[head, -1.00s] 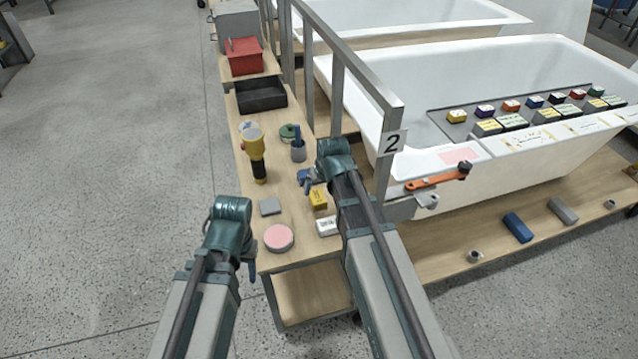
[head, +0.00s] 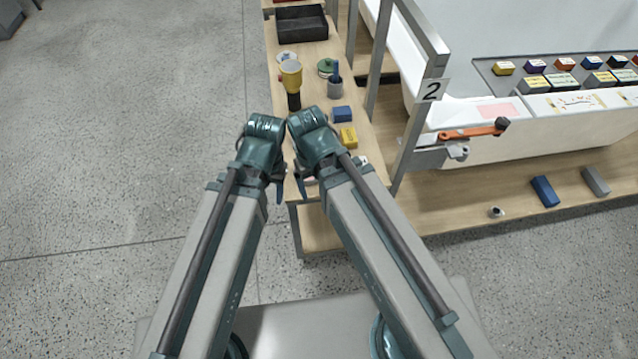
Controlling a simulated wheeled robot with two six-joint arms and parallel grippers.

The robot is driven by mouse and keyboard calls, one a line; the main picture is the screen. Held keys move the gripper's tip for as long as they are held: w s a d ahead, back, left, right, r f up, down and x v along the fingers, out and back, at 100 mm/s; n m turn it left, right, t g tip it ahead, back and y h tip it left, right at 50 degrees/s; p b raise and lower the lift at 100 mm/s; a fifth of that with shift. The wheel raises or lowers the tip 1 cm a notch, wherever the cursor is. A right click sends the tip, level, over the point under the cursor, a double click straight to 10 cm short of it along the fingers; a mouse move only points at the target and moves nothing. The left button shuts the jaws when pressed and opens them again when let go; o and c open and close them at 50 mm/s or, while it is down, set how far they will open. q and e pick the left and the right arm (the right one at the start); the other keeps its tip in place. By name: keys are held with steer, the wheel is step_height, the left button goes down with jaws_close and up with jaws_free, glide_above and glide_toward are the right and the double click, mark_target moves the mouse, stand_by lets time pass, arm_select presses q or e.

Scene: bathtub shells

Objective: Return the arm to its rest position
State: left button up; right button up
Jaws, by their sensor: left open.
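My left arm comes in from the lower left, and its gripper (head: 279,188) points down at the near left corner of the narrow wooden bench. Only a finger edge of it shows below the teal wrist. My right arm lies close beside it, the two teal wrists almost side by side. My right gripper (head: 301,187) is mostly hidden under its wrist, so its jaws cannot be judged. Nothing is seen held in either gripper.
Floor left is clear.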

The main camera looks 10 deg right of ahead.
steer(key=shift+s+a, duration=0.15)
steer(key=shift+s, duration=0.25)
